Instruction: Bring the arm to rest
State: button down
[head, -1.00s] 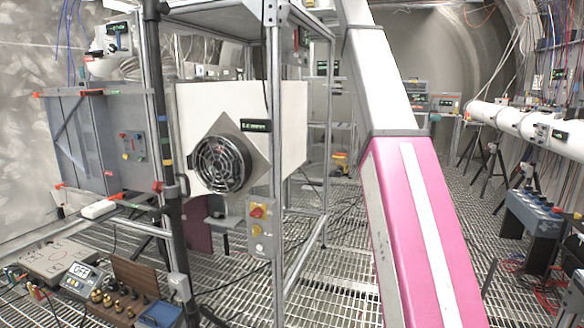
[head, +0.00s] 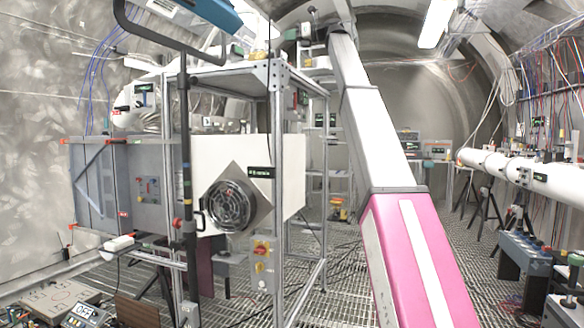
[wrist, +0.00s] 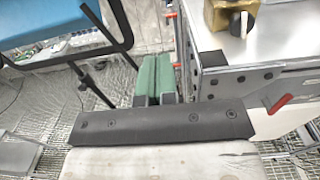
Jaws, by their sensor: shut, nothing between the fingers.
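My gripper (wrist: 154,62) shows in the wrist view as two green fingers lying side by side, pressed together with nothing between them. It is beside the metal frame's edge, and the floor grating shows beyond the fingertips. In the head view my pink and white arm (head: 412,250) rises from the lower right and leans up toward the top middle. Its far end is small there, near the top of the frame, and I cannot make out the fingers in that view.
A metal frame (head: 277,200) with a fan (head: 229,205) stands left of my arm. A blue panel (head: 215,14) on a black stand is at the upper left; the wrist view shows a blue panel (wrist: 50,22) left of the fingers. A white pipe (head: 500,165) runs along the right.

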jog(key=w+d+f+n+t+h, duration=0.15)
jog(key=w+f, duration=0.25)
jog(key=f, duration=1.4)
jog(key=w+d+f+n+g+h, duration=0.1)
jog(key=w+f+n+h, duration=0.15)
jog(key=f, duration=1.65)
jog(key=s+d+f+n+h, duration=0.2)
jog(key=f+h, duration=0.1)
jog(key=f, duration=1.3)
jog(key=s+d+f+n+h, duration=0.2)
jog(key=d+f, duration=0.1)
jog(key=f, duration=1.2)
jog(key=s+d+f+n+g+h, duration=0.25)
jog(key=s+f, duration=0.45)
jog(key=f, duration=0.6)
jog(key=s+d+f+n+g+h, duration=0.1)
jog(key=s+d+f+n, duration=0.2)
jog(key=s+f, duration=0.7)
jog(key=s+d+f+n+g+h, duration=0.1)
jog(key=s+d+f+n+h, duration=0.1)
jog(key=s+f, duration=0.8)
jog(key=s+d+f+n+g+h, duration=0.2)
jog(key=s+d+f+n, duration=0.2)
jog(key=s+f, duration=0.6)
notch_tip(320, 180, down, 2)
jog(key=shift+s+d+n, duration=0.35)
jog(key=shift+n, duration=0.9)
jog(key=shift+w+h, duration=0.1)
jog(key=shift+h, duration=0.15)
